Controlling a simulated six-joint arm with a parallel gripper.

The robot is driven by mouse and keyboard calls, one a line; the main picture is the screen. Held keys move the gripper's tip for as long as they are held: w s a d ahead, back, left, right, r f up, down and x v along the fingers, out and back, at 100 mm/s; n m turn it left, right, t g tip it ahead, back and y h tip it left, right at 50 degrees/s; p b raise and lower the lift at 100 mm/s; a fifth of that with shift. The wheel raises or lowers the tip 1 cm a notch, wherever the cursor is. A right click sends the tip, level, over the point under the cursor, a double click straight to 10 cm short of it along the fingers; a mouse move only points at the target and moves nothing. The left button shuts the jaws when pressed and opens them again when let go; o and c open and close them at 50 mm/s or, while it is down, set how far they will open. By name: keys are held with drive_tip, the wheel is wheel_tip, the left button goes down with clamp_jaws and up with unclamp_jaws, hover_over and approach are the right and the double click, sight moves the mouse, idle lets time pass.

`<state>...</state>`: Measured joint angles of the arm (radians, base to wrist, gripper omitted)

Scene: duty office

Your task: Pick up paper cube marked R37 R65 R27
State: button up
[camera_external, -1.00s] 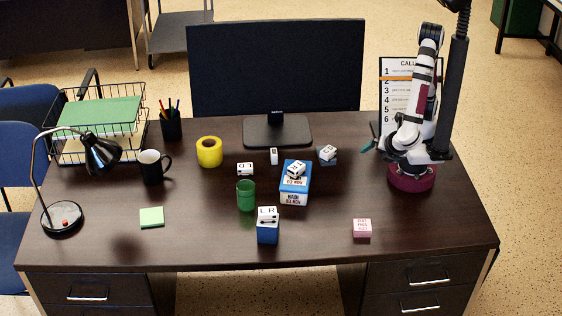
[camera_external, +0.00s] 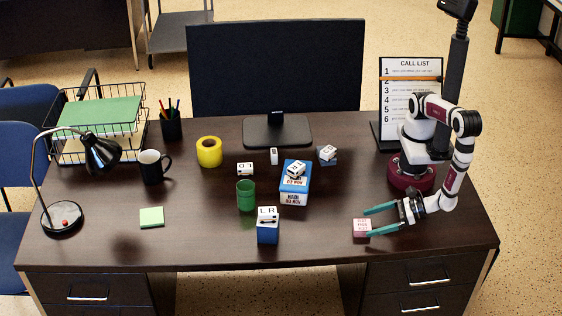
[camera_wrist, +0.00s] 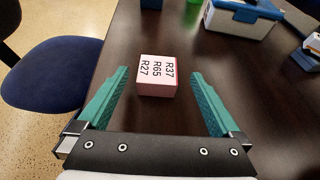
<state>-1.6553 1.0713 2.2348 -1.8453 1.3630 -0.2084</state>
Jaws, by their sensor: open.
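The paper cube marked R37 R65 R27 (camera_wrist: 157,75) is a small pink block with a pale printed top. It sits on the dark desk near its front edge, and in the external view the cube (camera_external: 361,228) is at the right front. My gripper (camera_external: 375,221) is low over the desk to the right of the cube, with its green fingers spread. In the wrist view my gripper (camera_wrist: 157,92) is open and the cube is just ahead, between the lines of the two fingers. The fingers do not appear to grip it.
A blue box with a white die (camera_external: 267,232) and a larger blue-white box (camera_external: 294,190) stand left of the cube. A green cup (camera_external: 246,195) stands farther left. The monitor (camera_external: 276,70) is at the back. The desk (camera_external: 320,235) is clear around the cube.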

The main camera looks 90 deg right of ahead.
sight(365, 224)
drive_tip(key=x, duration=0.4)
drive_tip(key=shift+a+f, duration=0.1)
drive_tip(key=c, duration=1.5)
